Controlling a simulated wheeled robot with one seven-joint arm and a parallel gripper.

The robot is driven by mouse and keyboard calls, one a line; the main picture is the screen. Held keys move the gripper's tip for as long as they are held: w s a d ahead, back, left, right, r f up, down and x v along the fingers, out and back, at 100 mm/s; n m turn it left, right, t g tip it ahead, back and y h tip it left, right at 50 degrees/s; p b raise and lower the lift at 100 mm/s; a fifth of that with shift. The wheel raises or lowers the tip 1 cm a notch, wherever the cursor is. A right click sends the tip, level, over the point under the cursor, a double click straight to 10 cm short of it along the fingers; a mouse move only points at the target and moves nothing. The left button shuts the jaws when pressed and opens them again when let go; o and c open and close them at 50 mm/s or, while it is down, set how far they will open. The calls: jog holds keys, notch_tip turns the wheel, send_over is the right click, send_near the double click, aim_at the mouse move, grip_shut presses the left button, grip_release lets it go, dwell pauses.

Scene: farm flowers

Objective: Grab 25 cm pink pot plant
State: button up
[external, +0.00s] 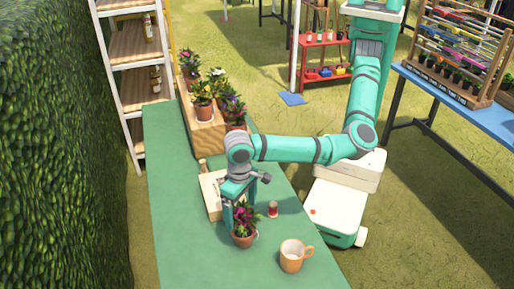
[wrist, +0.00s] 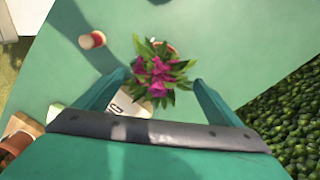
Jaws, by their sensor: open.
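The pink pot plant (external: 243,222) has magenta flowers, green leaves and a terracotta pot. It stands upright on the green table (external: 175,200). In the wrist view the pink pot plant (wrist: 160,75) shows from above, with its pot mostly hidden under the leaves. My gripper (external: 240,207) is directly over the plant and points down. In the wrist view my gripper (wrist: 160,84) is open, with one finger on each side of the leaves. I cannot tell whether the fingers touch the foliage.
An orange-and-white mug (external: 291,255) stands right of the plant. A small red-and-white item (external: 272,210) is close by. A wooden box (external: 211,196) lies behind the gripper. A wooden planter (external: 205,138) with several potted flowers stands further back. The table's left side is clear.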

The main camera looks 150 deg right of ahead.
aim_at(243, 231)
notch_tip(243, 231, down, 11)
jog(key=shift+s+a+r, duration=0.1)
jog(key=shift+a+r, duration=0.05)
dwell(0.5)
jog(key=shift+c, duration=0.6)
jog(key=c, duration=1.4)
jog(key=shift+o, duration=0.2)
jog(key=shift+r, duration=0.1)
